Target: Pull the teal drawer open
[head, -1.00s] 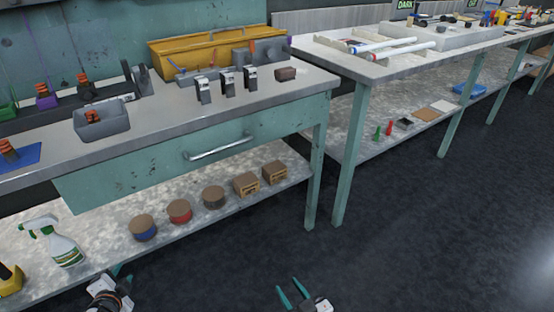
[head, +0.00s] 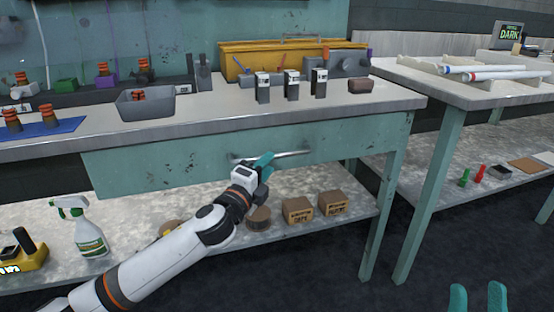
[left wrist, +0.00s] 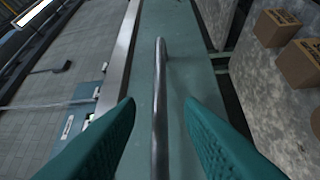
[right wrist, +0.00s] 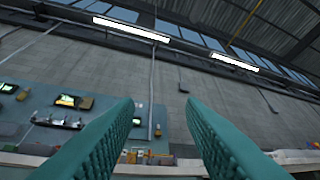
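The teal drawer (head: 150,170) is a wide scuffed front under the grey worktop and looks shut. Its metal bar handle (head: 292,155) runs across the front. My left gripper (head: 263,163) is at the handle's left part. In the left wrist view the handle (left wrist: 160,105) runs lengthwise between the two teal fingers of the left gripper (left wrist: 160,125), with a gap on each side. That gripper is open and not seen touching the bar. My right gripper (head: 478,298) is at the lower right of the head view, away from the drawer; in the right wrist view (right wrist: 160,125) it is open and empty.
On the worktop (head: 215,113) stand a grey bin (head: 160,102), several black-and-silver blocks and a yellow tray (head: 235,62). Below, a shelf holds a spray bottle (head: 85,232) and small boxes (head: 330,203). Table legs (head: 430,195) stand to the right. Dark floor is open in front.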

